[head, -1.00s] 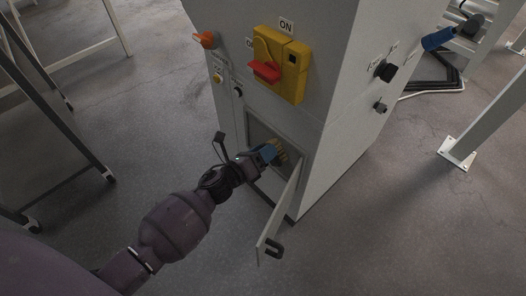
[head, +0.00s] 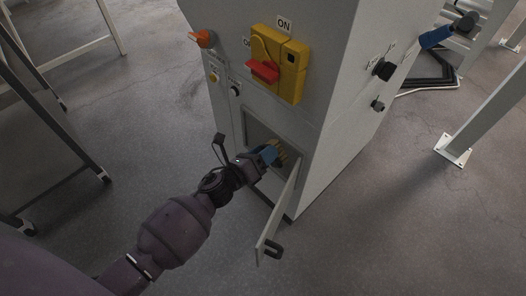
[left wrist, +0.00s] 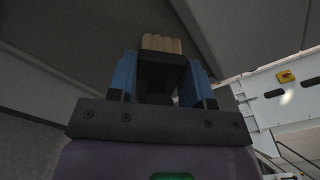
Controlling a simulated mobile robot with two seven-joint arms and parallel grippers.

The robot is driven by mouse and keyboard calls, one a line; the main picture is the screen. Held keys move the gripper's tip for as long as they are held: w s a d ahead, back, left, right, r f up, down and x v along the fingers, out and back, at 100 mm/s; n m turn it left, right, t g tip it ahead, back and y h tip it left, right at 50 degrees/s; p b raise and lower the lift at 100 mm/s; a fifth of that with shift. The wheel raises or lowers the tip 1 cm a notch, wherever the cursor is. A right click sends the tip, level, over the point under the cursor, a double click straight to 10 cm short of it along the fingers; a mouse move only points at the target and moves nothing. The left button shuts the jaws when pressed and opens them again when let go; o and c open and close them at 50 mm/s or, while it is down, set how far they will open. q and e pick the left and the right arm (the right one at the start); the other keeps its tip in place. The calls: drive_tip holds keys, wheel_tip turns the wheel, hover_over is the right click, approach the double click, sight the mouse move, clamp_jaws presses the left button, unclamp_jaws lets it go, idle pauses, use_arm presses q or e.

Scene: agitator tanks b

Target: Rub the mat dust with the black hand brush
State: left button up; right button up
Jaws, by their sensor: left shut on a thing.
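My left gripper (head: 269,155) is at the open low compartment (head: 254,128) of a grey cabinet, its tips inside the opening. In the left wrist view, its blue fingers (left wrist: 160,80) are shut on the black hand brush (left wrist: 160,68), whose dark body sits between them. Tan bristles (left wrist: 161,43) stick out beyond the fingertips. In the head view the tan bristles (head: 284,158) show just past the fingers, by the opening's right side. I cannot make out the mat dust in either view; the compartment's inside is dark and partly hidden by the gripper. My right gripper is not in view.
The compartment's door (head: 276,220) hangs open, close to the right of my gripper. Above are a yellow switch box (head: 292,72) with a red handle (head: 262,71) and an orange knob (head: 204,38).

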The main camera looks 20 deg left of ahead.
use_arm(q)
drive_tip(key=shift+s+d+f, duration=0.15)
drive_tip(key=shift+s+f, duration=0.3)
drive_tip(key=shift+f, duration=0.35)
drive_tip(key=shift+w+a+r, duration=0.35)
drive_tip(key=shift+a+r, duration=0.15)
drive_tip(key=shift+a, duration=0.1)
drive_tip(key=shift+v, duration=2.9)
drive_tip(key=shift+s+a, duration=0.1)
drive_tip(key=shift+s, duration=0.05)
drive_tip(key=shift+v, duration=1.35)
